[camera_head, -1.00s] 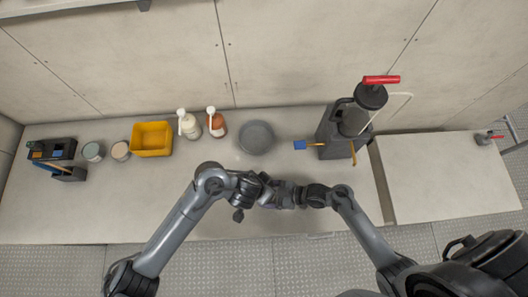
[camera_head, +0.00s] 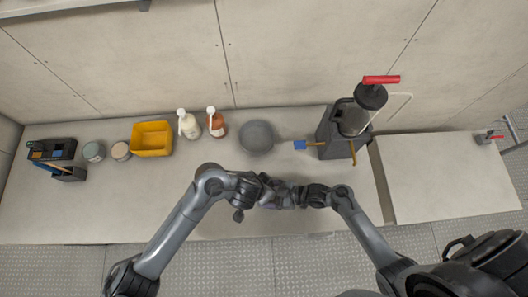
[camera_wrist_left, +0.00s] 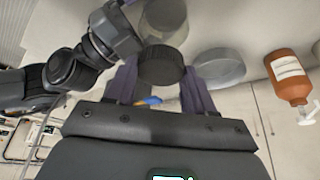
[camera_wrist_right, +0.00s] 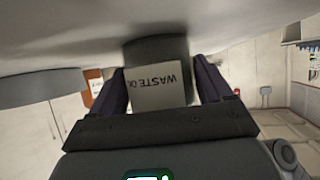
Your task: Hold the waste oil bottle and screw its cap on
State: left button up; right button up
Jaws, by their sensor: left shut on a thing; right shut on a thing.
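My left gripper (camera_head: 268,190) is shut on the dark ribbed cap (camera_wrist_left: 160,68), which sits between its fingers in the left wrist view. The clear waste oil bottle (camera_wrist_left: 166,20) lies right behind the cap and lines up with it. I cannot tell how far the cap is on. My right gripper (camera_wrist_right: 160,88) is shut on the bottle, whose white label (camera_wrist_right: 158,88) reads "WASTE OIL" upside down in the right wrist view. In the head view both grippers meet above the bench front, and they mostly hide bottle and cap.
A grey round dish (camera_head: 257,138) stands behind the grippers. White (camera_head: 189,125) and orange-brown (camera_head: 217,124) bottles, a yellow bin (camera_head: 152,139) and small tubs stand to the left. A dark pump unit with a red handle (camera_head: 381,79) stands right. The bench's front left is clear.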

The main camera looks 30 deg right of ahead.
pick_arm(q)
jog(key=shift+f, duration=0.9)
dwell(0.4)
